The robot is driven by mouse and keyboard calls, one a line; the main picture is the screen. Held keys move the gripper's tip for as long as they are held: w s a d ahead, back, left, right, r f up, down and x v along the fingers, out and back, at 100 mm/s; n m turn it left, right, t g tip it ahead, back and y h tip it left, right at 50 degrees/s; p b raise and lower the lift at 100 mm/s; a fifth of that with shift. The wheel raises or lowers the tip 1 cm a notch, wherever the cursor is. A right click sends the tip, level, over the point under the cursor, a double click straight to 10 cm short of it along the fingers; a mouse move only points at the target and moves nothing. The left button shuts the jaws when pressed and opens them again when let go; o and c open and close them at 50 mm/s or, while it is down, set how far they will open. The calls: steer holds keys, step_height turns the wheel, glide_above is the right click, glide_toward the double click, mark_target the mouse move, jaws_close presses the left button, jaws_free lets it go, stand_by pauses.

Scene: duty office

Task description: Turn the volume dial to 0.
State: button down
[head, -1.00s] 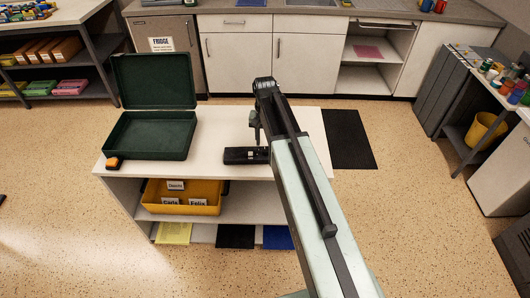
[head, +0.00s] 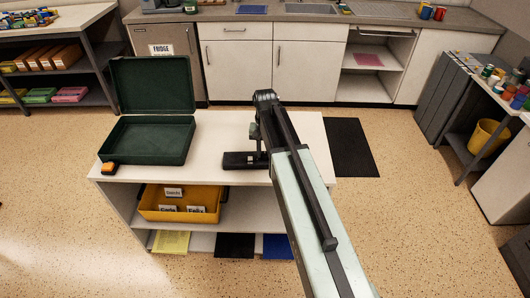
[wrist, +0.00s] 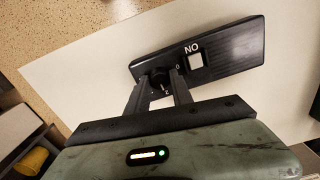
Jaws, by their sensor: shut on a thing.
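The black device (wrist: 225,46) lies on the white table top. In the wrist view its face shows a pale square button beside the letters "NO" and a grille of slots. The volume dial (wrist: 160,78) is a dark round knob at the near left part of the device, with small white figures around it, among them a 0 and a 2. My gripper (wrist: 163,84) is shut on the dial from above, one finger on each side. The fingers partly hide the dial and its pointer. In the head view the device (head: 240,161) sits under my gripper (head: 258,150).
An open dark green case (head: 147,140) stands on the left of the white table (head: 215,128), with a small orange-and-black item (head: 109,168) at its front corner. A yellow bin (head: 180,215) is on the shelf below.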

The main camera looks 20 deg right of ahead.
steer(key=n, duration=0.9)
steer(key=shift+n, duration=0.4)
steer(key=n, duration=0.5)
steer(key=shift+n, duration=2.3)
steer(key=c, duration=1.4)
jaws_free()
